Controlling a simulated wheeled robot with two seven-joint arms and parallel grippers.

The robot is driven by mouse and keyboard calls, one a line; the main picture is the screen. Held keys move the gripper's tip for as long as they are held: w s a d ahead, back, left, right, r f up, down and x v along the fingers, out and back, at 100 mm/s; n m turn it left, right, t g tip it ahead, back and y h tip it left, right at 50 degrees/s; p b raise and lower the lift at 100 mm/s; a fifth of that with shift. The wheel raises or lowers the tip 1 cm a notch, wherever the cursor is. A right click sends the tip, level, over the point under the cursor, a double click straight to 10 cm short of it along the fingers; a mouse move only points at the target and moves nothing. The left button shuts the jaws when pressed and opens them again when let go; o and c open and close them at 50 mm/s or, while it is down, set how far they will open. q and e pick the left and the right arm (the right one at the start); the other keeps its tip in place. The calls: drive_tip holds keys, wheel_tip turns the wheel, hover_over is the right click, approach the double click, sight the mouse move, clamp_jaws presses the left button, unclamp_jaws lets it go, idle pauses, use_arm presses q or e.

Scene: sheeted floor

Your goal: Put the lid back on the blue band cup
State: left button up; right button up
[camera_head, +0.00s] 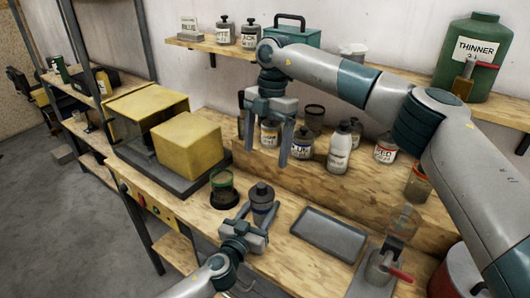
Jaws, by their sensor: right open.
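No blue band shows clearly on any cup, and I cannot single out its lid. A grey container with a dark knobbed top (262,196) stands upright at the bench front. My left gripper (254,220) reaches up to it from below in the picture; its fingers are beside or around its lower part, and I cannot tell whether they grip. A jar with a partly hidden blue label (303,146) stands on the raised wooden step. My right gripper (266,158) is open, pointing down, empty, in front of the step jars, its fingers partly covering them.
A green-banded cup (222,190) stands left of the grey container. A grey tray (328,232) lies empty to the right. Yellow boxes (190,142) stand at left. A white bottle (340,150), a RED jar (385,150) and an orange-brown cup (418,184) stand right.

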use_arm(q)
drive_tip(key=o, duration=1.6)
use_arm(e)
drive_tip(key=shift+f, duration=0.1)
use_arm(q)
drive_tip(key=shift+b+v, duration=2.3)
drive_tip(key=shift+v, duration=6.4)
use_arm(e)
drive_tip(key=shift+f, duration=2.3)
